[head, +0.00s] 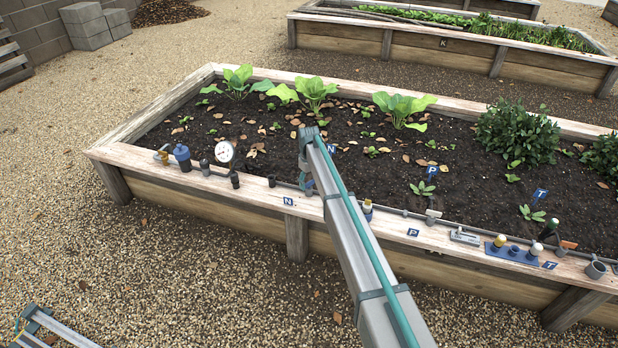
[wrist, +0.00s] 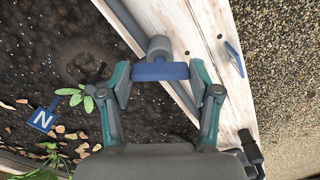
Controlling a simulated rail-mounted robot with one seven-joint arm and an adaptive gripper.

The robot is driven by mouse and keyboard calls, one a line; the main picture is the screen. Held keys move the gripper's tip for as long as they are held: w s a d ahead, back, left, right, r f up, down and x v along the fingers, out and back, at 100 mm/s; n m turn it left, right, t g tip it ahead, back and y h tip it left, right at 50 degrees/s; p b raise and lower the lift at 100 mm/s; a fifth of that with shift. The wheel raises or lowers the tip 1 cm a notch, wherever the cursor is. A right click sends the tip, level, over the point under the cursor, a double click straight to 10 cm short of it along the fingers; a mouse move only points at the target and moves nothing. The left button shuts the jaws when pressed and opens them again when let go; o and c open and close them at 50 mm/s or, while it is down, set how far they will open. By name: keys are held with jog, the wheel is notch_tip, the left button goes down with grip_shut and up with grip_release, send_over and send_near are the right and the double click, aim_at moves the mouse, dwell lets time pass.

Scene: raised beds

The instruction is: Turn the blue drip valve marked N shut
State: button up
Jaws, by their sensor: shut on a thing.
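The blue drip valve (wrist: 160,72) sits at the inner edge of the wooden bed rim in the wrist view, with a grey round body behind its blue bar handle. My gripper (wrist: 161,80) is shut on the handle, one finger at each end of the bar. The handle lies level across the wrist picture, at an angle to the rim. In the head view my gripper (head: 306,184) is at the front rim, and my arm mostly hides the valve. A blue N tag (head: 289,201) is on the rim just left of it. Another N tag (wrist: 42,118) stands in the soil.
On the rim to the left stand a white-faced gauge (head: 225,151) and a blue bottle-like part (head: 182,157). To the right are a P tag (head: 413,232) and a blue plate with fittings (head: 514,251). Leafy plants (head: 314,90) grow in the bed.

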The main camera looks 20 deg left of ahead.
aim_at(309, 182)
jog(key=m+p, duration=0.3)
jog(key=m, duration=0.3)
jog(key=shift+r+m, duration=0.15)
jog(key=shift+m, duration=0.15)
jog(key=m+p, duration=0.2)
jog(key=m, duration=0.3)
jog(key=shift+m, duration=0.3)
jog(key=o, duration=1.1)
jog(key=shift+o, duration=0.2)
notch_tip(309, 182, up, 12)
jog(key=shift+w, duration=0.1)
